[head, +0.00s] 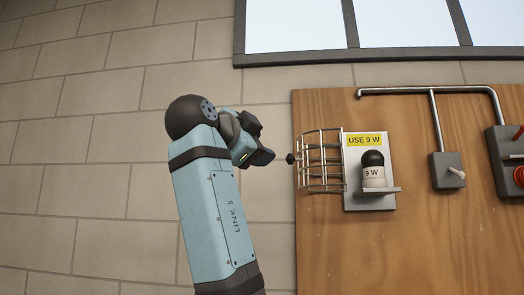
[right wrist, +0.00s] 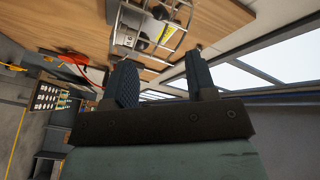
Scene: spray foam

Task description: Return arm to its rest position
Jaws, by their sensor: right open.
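My right arm rises from the bottom middle of the head view, bent at the top. My left gripper is not in view.
A black-topped bulb marked 9 W (head: 373,170) stands upright on the plate's ledge, under a yellow "USE 9 W" label (head: 365,140). The wall left of the arm is clear.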

